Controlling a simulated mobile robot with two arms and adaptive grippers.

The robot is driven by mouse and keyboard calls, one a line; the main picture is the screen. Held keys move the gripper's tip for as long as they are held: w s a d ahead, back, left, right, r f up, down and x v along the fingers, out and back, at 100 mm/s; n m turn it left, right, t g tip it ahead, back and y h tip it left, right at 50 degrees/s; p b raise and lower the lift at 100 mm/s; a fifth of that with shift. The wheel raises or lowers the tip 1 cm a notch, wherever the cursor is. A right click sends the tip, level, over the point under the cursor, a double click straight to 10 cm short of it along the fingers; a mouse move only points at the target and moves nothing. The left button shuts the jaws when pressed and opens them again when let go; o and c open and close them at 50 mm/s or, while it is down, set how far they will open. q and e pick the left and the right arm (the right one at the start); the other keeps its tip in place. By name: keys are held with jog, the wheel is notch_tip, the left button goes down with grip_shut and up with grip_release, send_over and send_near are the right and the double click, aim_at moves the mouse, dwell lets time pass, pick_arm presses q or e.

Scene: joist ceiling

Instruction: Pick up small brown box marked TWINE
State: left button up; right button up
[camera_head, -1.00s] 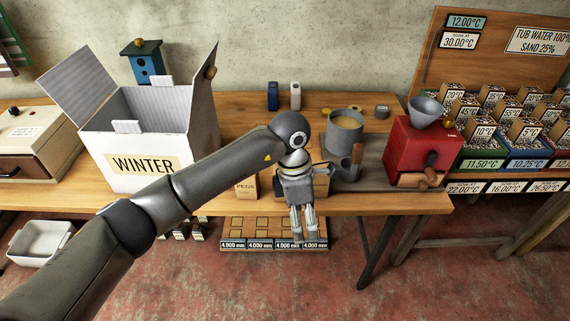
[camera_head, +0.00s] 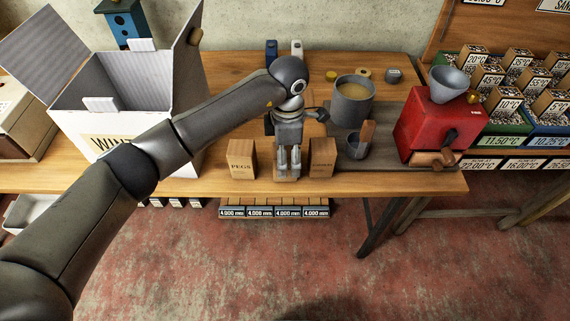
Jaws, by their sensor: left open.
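My left gripper (camera_head: 288,172) points down at the front of the wooden table, fingers a little apart. Behind it a small brown box (camera_head: 276,158) is mostly hidden, and I cannot read a mark on it. I cannot tell whether the fingers touch it. To the left stands a brown box marked PEGS (camera_head: 241,160). To the right stands another small brown box (camera_head: 322,158), whose mark is unreadable here. No TWINE mark is readable. My right gripper is out of view.
A large open white box (camera_head: 138,135) marked WINTER stands left. A small grey scoop or cup (camera_head: 357,147), a grey pot (camera_head: 352,105) and a red grinder (camera_head: 425,125) stand right. Blue (camera_head: 271,50) and white (camera_head: 296,50) containers stand behind. The table's front edge (camera_head: 400,187) is close.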

pick_arm(q)
jog(key=f+b, duration=0.1)
jog(key=f, duration=0.2)
jog(key=f+b, duration=0.1)
jog(key=f, duration=0.1)
jog(key=shift+w+a+f+b, duration=0.1)
jog(key=shift+w+a+b, duration=0.2)
jog(key=shift+c, duration=0.5)
jog(key=c, duration=1)
